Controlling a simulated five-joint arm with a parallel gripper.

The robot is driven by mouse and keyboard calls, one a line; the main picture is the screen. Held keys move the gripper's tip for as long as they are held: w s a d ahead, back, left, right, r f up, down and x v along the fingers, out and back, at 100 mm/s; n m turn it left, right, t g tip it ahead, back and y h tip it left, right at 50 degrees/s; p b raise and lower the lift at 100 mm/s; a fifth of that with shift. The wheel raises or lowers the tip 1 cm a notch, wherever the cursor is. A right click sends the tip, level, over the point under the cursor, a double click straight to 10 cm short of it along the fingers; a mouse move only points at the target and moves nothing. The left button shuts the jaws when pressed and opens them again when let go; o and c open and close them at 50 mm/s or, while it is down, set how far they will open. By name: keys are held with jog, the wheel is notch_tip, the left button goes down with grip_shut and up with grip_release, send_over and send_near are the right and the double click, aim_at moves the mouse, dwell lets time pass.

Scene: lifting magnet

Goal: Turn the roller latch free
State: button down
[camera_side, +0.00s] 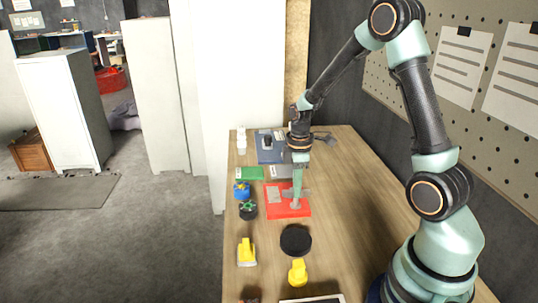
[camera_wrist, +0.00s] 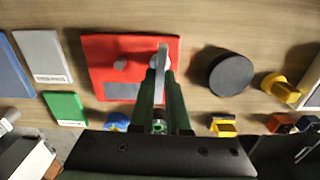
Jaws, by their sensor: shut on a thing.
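A red plate (camera_side: 272,211) lies flat on the table and also shows in the wrist view (camera_wrist: 95,60). The lever looks like the roller latch's handle. My gripper (camera_side: 297,195) reaches straight down over the plate's right half. In the wrist view my gripper (camera_wrist: 161,78) is shut on the grey lever, with a green finger on each side. The fingers hide the lever's lower part and some of the plate.
A black disc (camera_side: 296,240) lies nearer the camera. Yellow pieces (camera_side: 246,252) (camera_side: 298,272) stand at the front. A blue piece (camera_side: 241,189) and a dark round knob (camera_side: 248,210) are left of the plate. Green (camera_side: 250,173) and blue (camera_side: 268,152) plates lie behind. Bare table lies right.

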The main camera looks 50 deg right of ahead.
jog(key=shift+r, duration=0.1)
jog(key=c, duration=0.9)
grip_release()
notch_tip(320, 180, up, 12)
jog(key=shift+r, duration=0.1)
jog(key=s+a+r+m+t, duration=0.2)
jog(key=s+a+r+m, duration=0.1)
jog(key=a, duration=0.3)
jog(key=s+a+r+m+t, duration=0.3)
jog(key=s+a+m, duration=0.1)
jog(key=a, duration=0.3)
jog(key=shift+s+r+m+t, duration=0.3)
jog(key=shift+s+r+m, duration=0.1)
jog(key=shift+m, duration=0.3)
